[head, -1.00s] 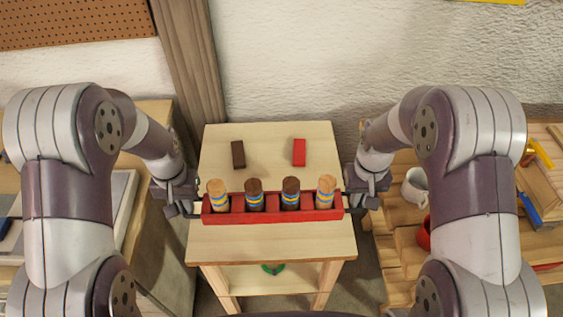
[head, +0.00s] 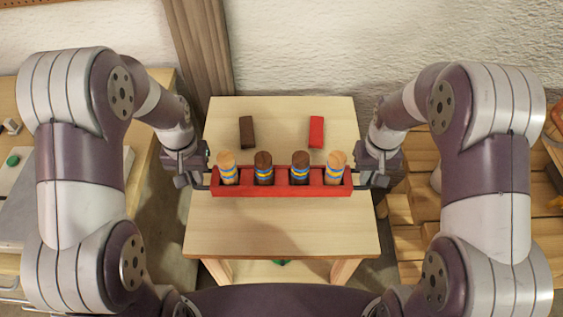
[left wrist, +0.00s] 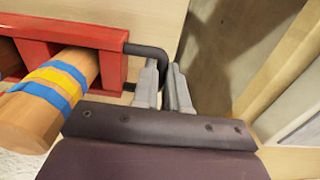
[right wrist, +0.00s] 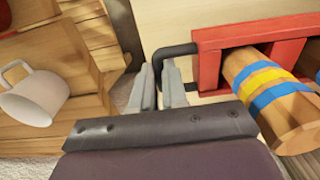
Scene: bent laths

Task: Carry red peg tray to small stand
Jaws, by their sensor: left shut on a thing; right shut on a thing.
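The red peg tray (head: 281,189) holds several wooden pegs in a row, light ones at both ends and dark ones between, each with blue and yellow bands. It is over the small stand (head: 280,228), a light wooden table. I cannot tell whether it touches the top. My left gripper (head: 205,181) is shut on the tray's black left handle, which also shows in the left wrist view (left wrist: 148,52). My right gripper (head: 357,180) is shut on the black right handle, seen in the right wrist view (right wrist: 174,51). The tray looks level.
A dark brown block (head: 247,132) and a red block (head: 316,132) lie on the stand behind the tray. The stand's front part is bare. A wooden bench stands at the left, and slatted wooden furniture with a white mug (right wrist: 35,94) at the right.

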